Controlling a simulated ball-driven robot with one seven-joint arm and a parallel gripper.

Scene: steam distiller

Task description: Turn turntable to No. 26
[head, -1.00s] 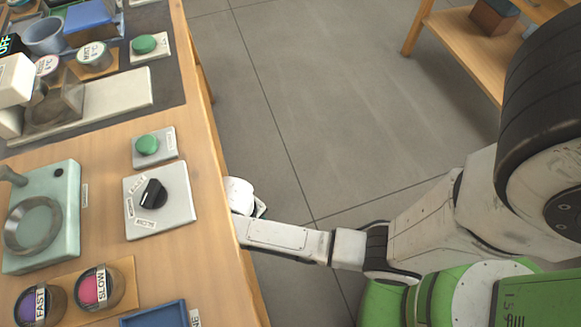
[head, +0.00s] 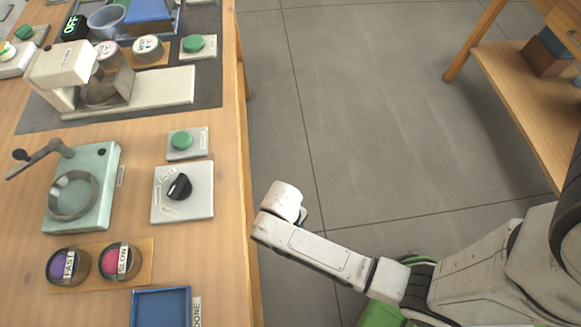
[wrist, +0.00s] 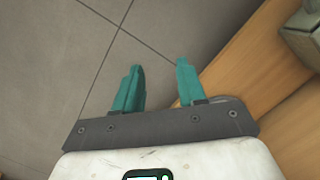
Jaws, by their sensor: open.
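My gripper shows in the wrist view (wrist: 160,66) with its two teal fingers apart and nothing between them. In the head view my wrist is low beside the table's right edge, over the floor; the fingers are hidden there. No number 26 is readable in any view. A pale green device (head: 107,168) with a round metal ring (head: 54,203) and a crank arm (head: 40,154) stands on the table; I cannot tell whether it is the turntable. A grey plate (head: 199,206) with a black knob (head: 179,187) lies to its right, nearest my gripper.
The wooden table (head: 226,270) also bears a green button (head: 182,141), FAST (head: 55,266) and SLOW (head: 115,262) jars, a blue tray (head: 160,291) and a cream stand (head: 150,90). A wooden shelf (head: 520,95) stands at the right. Grey floor between is clear.

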